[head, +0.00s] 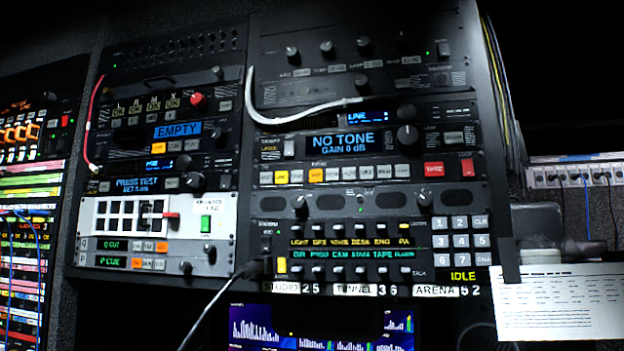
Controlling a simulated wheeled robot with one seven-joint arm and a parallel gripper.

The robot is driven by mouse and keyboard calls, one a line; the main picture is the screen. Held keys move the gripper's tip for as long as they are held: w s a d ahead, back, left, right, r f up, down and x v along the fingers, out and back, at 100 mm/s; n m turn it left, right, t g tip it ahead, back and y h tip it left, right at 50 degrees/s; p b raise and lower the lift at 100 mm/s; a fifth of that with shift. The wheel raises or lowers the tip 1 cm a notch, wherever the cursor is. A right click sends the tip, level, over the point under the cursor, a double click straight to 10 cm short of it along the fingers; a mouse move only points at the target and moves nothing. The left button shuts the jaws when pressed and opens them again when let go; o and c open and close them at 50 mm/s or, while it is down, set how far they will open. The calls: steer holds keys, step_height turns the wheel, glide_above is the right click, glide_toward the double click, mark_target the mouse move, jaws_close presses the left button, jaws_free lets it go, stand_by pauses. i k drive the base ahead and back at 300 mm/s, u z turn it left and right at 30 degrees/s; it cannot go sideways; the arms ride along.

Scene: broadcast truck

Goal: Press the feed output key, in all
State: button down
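No key can be read as the feed output key in the head view, as most labels are too small. A row of white and yellow keys (348,173) runs under the blue "NO TONE / GAIN 0 dB" display (343,143). A red key (434,169) sits at the right of that row, with another red part (467,166) beside it. A pale number keypad (461,238) is at the lower right above a yellow "IDLE" readout (463,275).
A white cable (300,116) loops across the upper rack, and a red cable (92,120) hangs at left. A black plug (252,269) with a grey lead sticks out low. A paper sheet (558,304) hangs at right. Screens (320,328) glow below the rack.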

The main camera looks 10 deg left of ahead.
mark_target(298, 177)
steer(key=u, duration=0.55)
steer(key=k, duration=0.75)
steer(key=u, duration=1.1)
steer(key=k, duration=0.65)
steer(key=u, duration=0.65)
steer(key=i, duration=1.7)
steer(key=z, duration=1.25)
steer(key=i, duration=0.55)
steer(key=z, duration=0.6)
